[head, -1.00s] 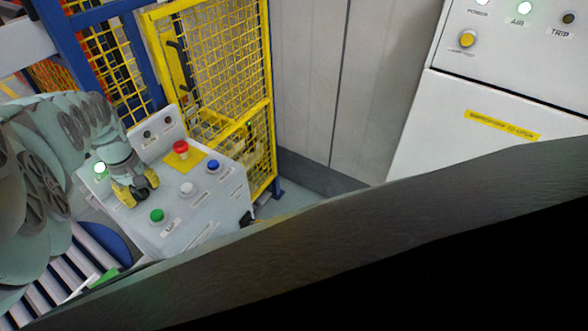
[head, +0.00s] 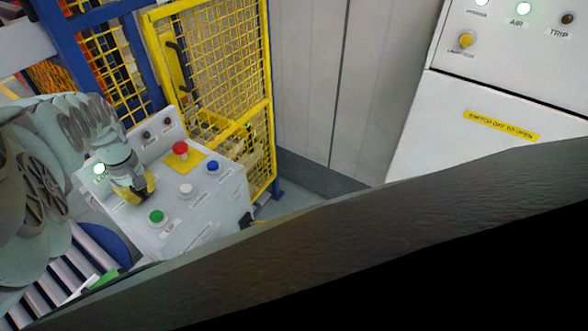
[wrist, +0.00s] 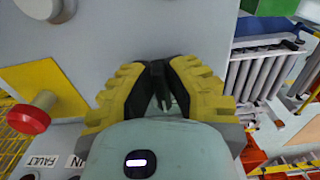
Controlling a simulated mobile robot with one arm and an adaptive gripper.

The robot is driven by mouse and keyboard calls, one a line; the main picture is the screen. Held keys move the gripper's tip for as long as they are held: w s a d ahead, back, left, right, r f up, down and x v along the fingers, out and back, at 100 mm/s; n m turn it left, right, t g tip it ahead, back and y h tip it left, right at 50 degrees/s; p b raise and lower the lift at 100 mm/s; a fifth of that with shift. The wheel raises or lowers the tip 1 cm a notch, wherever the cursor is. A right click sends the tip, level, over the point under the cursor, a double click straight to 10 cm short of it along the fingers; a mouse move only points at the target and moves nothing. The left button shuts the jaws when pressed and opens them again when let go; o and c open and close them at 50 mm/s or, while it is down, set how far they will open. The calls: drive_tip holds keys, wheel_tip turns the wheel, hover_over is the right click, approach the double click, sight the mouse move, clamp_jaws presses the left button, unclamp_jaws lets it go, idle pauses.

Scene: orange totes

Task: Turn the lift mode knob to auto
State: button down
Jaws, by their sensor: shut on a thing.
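The control box (head: 180,235) has a sloped pale grey top with buttons. My gripper (head: 143,192) is down at the left part of this top, beside the green button (head: 156,216). In the wrist view my gripper (wrist: 162,88) has its yellow and black fingers closed on a small dark knob (wrist: 161,92), which shows between the tips. Most of the knob is hidden by the fingers. Its label and pointer position cannot be read.
A red mushroom button (head: 180,149) on a yellow plate, a white button (head: 186,189) and a blue button (head: 212,165) share the panel. A yellow mesh gate (head: 215,65) stands behind. A roller conveyor (head: 92,252) lies at the lower left.

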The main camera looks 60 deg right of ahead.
drive_tip(key=shift+w+a+m, duration=0.1)
drive_tip(key=shift+m, duration=0.3)
drive_tip(key=m, duration=0.1)
drive_tip(key=m+b, duration=0.1)
drive_tip(key=m, duration=0.2)
drive_tip(key=shift+a+f+b, duration=0.15)
drive_tip(key=shift+a+b, duration=0.15)
drive_tip(key=shift+b, duration=0.05)
drive_tip(key=shift+w+a+m+b, duration=0.15)
drive_tip(key=shift+m+b, duration=0.8)
drive_tip(key=shift+m, duration=1.05)
drive_tip(key=c, duration=1)
unclamp_jaws()
drive_tip(key=shift+r, duration=0.2)
